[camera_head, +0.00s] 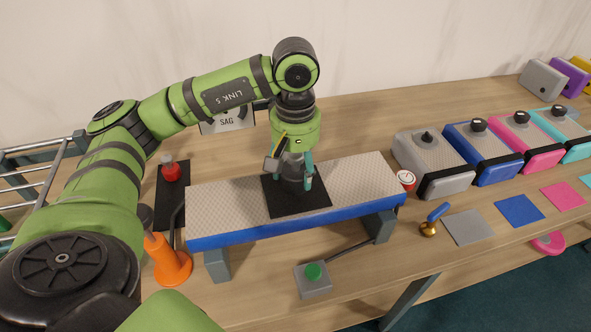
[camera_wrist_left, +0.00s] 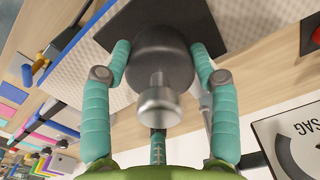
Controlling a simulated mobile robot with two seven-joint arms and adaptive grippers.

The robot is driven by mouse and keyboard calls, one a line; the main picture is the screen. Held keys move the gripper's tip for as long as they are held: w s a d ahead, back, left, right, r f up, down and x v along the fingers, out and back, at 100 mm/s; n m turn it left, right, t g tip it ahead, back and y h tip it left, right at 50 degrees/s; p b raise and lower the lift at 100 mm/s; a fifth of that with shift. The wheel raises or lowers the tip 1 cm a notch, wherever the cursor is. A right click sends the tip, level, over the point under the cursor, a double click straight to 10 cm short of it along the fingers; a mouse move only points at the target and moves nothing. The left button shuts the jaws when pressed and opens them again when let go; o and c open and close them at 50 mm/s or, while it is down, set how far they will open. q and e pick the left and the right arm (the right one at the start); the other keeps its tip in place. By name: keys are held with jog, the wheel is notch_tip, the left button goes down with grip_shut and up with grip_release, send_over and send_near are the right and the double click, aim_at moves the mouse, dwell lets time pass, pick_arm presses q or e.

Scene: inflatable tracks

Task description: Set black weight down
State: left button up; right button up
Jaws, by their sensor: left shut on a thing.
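The black weight shows in the left wrist view (camera_wrist_left: 160,62) as a dark round body with a silver knob. My left gripper (camera_head: 295,180) points down over the middle of the track and is shut on the weight; its teal fingers (camera_wrist_left: 161,66) flank the body. In the head view the weight is mostly hidden by the gripper. It is over the black square pad (camera_head: 313,204), which lies on the patterned, blue-edged inflatable track (camera_head: 225,207). I cannot tell whether the weight touches the pad. My right gripper is not in view.
A SAG gauge (camera_head: 227,122) stands behind the track. An orange cone-shaped item (camera_head: 170,262) and a red-topped item (camera_head: 171,170) are at the left. A green button box (camera_head: 313,278) is in front. Grey, blue, pink and teal blocks (camera_head: 485,150) line the right.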

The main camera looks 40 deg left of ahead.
pick_arm(q)
jog(key=shift+f+p, duration=0.3)
jog(key=shift+f, duration=0.5)
jog(key=shift+a+f, duration=0.1)
jog(key=shift+f, duration=0.1)
